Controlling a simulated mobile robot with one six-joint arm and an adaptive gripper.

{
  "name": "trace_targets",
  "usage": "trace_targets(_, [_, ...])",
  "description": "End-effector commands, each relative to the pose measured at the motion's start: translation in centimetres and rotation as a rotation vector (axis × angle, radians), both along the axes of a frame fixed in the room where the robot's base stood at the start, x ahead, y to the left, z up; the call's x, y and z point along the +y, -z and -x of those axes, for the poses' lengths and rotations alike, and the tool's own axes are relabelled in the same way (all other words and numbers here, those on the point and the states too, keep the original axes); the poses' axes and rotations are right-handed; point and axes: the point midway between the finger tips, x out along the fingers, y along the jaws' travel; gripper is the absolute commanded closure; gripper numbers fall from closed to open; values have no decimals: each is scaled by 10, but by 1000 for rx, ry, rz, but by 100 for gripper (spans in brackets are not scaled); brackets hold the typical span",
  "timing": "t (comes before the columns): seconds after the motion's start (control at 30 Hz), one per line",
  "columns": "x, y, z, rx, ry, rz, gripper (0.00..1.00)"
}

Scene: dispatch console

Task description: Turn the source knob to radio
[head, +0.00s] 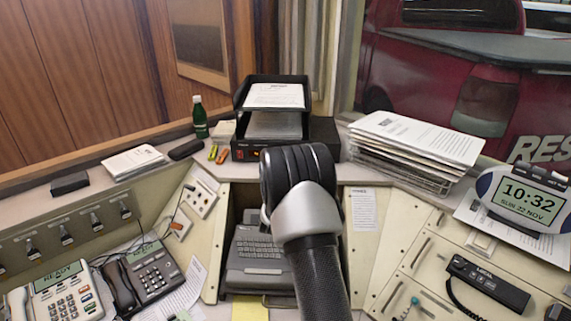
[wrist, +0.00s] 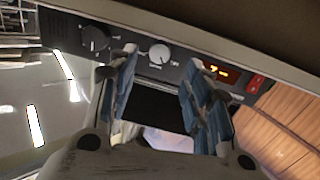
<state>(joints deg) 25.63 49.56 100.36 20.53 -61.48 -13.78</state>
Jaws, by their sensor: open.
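A black unit (head: 325,134) stands on the back ledge under the paper tray; its front also shows in the wrist view (wrist: 133,40). On that front are a pale silver knob (wrist: 160,53) and a black knob (wrist: 95,38). The labels are too small to read, so I cannot tell which is the source knob or where it points. My gripper (wrist: 160,62) is open, with blue-padded fingers on either side of the silver knob in the picture. Contact cannot be told. In the head view my arm hides the fingers and knobs.
The unit has an orange display (wrist: 222,72) and a red switch (wrist: 256,84). A green bottle (head: 199,117) stands left of it, a paper stack (head: 420,140) right. Telephones (head: 150,272) are at lower left.

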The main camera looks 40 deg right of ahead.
Motion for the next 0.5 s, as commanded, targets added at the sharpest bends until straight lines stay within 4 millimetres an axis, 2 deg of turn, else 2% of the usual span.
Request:
trace_targets(0.2, [-28,2,-29,-1,0,1,54])
trace_targets(0.5, [-42,1,-44,1,-1,1,54])
